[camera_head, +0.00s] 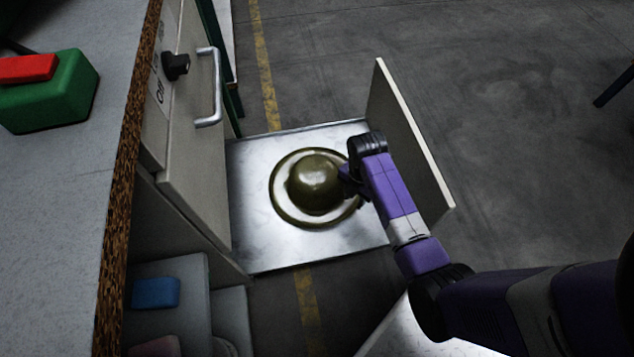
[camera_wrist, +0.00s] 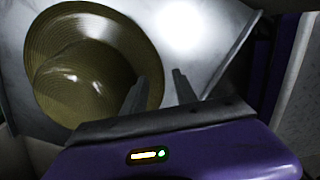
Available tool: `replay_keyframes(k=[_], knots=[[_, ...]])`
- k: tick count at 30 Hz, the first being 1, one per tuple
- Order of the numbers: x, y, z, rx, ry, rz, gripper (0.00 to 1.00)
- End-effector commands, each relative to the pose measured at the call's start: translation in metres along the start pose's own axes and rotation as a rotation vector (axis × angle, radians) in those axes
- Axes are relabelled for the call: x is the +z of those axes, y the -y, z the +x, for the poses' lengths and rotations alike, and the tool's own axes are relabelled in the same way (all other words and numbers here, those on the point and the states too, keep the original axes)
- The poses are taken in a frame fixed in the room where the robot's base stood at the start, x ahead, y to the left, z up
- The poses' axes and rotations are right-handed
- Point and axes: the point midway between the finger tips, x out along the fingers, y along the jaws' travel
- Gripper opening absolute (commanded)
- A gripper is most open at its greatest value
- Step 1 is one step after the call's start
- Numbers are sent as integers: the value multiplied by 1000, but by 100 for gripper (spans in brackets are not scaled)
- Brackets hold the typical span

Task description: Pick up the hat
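The olive-green hat (camera_head: 315,182) has a round domed crown and a wide brim. It lies crown up on a shiny metal drawer tray (camera_head: 262,250) that is pulled out of the cabinet. My gripper (camera_head: 350,180) is over the right side of the hat's brim in the head view. In the wrist view the hat (camera_wrist: 85,75) fills the left side. There my gripper (camera_wrist: 160,85) has its two fingers apart, with the left finger over the brim edge and the right finger over bare tray (camera_wrist: 200,50). Whether the fingers touch the brim cannot be told.
The drawer's upright front panel (camera_head: 410,135) stands just right of my gripper. The cabinet face with a metal handle (camera_head: 212,88) and black knob (camera_head: 176,66) is on the left. A green box with a red top (camera_head: 50,92) sits on the counter. Open floor lies beyond.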

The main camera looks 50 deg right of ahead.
Motion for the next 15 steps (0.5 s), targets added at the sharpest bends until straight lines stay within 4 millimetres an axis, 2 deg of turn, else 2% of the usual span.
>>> replay_keyframes(k=[1,8,15], knots=[[0,0,10,-1,-1,1,34],[-2,0,25,2,1,2,34],[-7,0,55,2,1,3,34]])
